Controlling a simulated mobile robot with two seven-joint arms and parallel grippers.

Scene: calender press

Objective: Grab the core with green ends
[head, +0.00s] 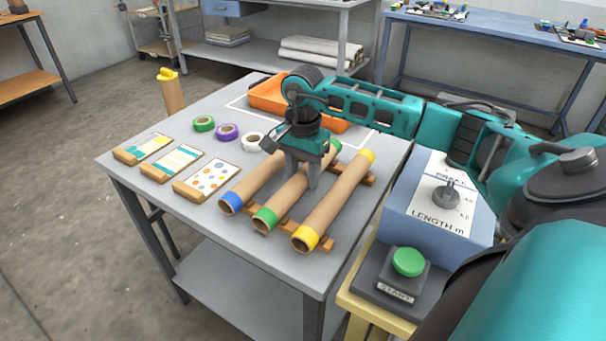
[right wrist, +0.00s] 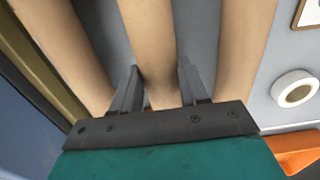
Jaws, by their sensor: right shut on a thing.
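The core with green ends (head: 283,204) is a brown cardboard tube lying in the middle of three on a wooden rack. My right gripper (head: 302,182) reaches down over it, one finger on each side, shut on its middle part. In the right wrist view, the two fingers (right wrist: 157,85) straddle the middle core (right wrist: 150,35); its green ends are out of that view. The blue-ended core (head: 246,190) lies to its left and the yellow-ended core (head: 335,200) to its right. My left gripper is not in view.
An orange tray (head: 268,95) stands behind my right gripper. Green (head: 204,123), purple (head: 227,132) and white (head: 252,142) tape rolls and several pattern cards lie on the left. A blue box with a length dial (head: 446,196) and a green START button (head: 408,262) are at the right.

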